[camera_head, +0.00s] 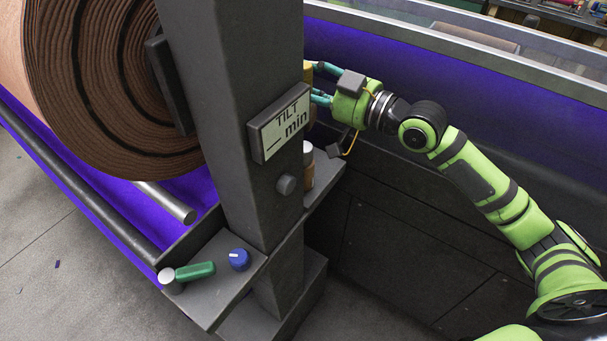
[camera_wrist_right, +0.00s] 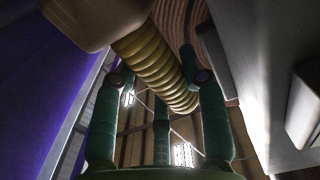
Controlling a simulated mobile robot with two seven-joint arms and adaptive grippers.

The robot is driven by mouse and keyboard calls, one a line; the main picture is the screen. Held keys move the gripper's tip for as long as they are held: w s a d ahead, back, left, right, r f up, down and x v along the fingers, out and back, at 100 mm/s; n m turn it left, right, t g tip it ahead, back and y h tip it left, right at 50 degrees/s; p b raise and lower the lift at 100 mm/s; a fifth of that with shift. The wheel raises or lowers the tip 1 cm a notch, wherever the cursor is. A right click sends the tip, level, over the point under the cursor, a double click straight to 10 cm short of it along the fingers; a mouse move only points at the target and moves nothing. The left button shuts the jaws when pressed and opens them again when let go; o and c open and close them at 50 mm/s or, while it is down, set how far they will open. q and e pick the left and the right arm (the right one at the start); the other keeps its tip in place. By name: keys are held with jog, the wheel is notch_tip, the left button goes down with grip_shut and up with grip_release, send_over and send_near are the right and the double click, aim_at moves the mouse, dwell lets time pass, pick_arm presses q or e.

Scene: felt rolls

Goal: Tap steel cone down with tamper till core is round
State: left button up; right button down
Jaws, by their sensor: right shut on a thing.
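My right gripper (camera_head: 318,84) reaches in behind the grey post, its green fingers partly hidden. In the wrist view its fingers (camera_wrist_right: 163,80) are closed around a yellow ribbed handle (camera_wrist_right: 155,62) with a beige block (camera_wrist_right: 98,18) at its near end. This looks like the tamper; a yellow patch of it (camera_head: 308,72) shows beside the post in the head view. The brown felt roll (camera_head: 90,75) lies at the left, its spiral end facing the post. It also shows in the wrist view (camera_wrist_right: 185,18). Its core is hidden behind the post. I cannot make out the steel cone. My left gripper is not in view.
The grey post (camera_head: 232,110) carries a display reading "TILT __ min" (camera_head: 283,121). Its shelf (camera_head: 225,285) holds a green-handled tool (camera_head: 195,271) and a blue knob-like piece (camera_head: 239,259). A white-lidded jar (camera_head: 307,165) stands behind the post. A purple-lined wall (camera_head: 430,85) runs behind my right arm.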

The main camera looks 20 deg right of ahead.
aim_at(306, 63)
notch_tip(306, 63, down, 6)
jog(key=b, duration=0.5)
jog(key=shift+f, duration=0.25)
jog(key=shift+r+p, duration=0.3)
jog(key=shift+r, duration=0.2)
notch_tip(306, 63, up, 6)
jog(key=p, duration=0.5)
jog(key=shift+r, duration=0.1)
notch_tip(306, 63, up, 5)
jog(key=p, duration=0.4)
jog(key=shift+p, duration=0.35)
